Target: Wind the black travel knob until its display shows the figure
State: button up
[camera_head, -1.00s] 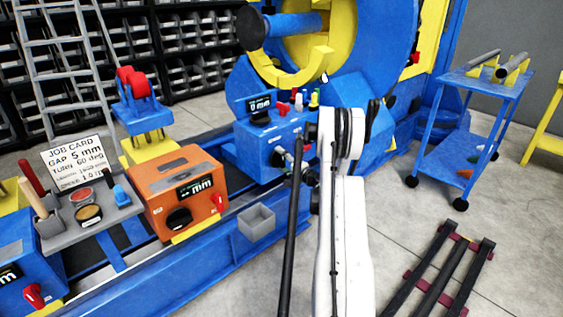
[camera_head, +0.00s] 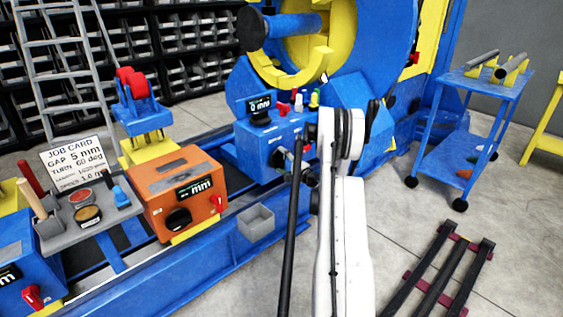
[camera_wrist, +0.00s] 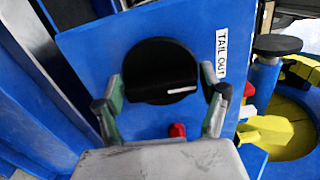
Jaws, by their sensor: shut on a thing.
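In the wrist view a round black knob (camera_wrist: 158,62) with a white mark sits on a blue panel beside a "TAIL OUT" label (camera_wrist: 221,52). The white mark lies nearly level, right of the knob's middle. My gripper (camera_wrist: 161,86) is shut on this knob, one finger at each side. In the head view my gripper (camera_head: 290,160) is at the front of a blue control box (camera_head: 258,145), and my arm hides part of it. A small display (camera_head: 260,104) on top of that box seems to read 0 mm.
An orange box (camera_head: 165,185) with its own black knob and mm display stands left. A job card (camera_head: 75,155) reads gap 5 mm and turn 60 deg; its lower lines are hard to read. A red part (camera_wrist: 177,131) is below the knob. A blue cart (camera_head: 470,90) stands right.

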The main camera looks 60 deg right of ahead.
jog(key=shift+a, duration=0.15)
jog(key=o, duration=0.9)
jog(key=v, duration=1.2)
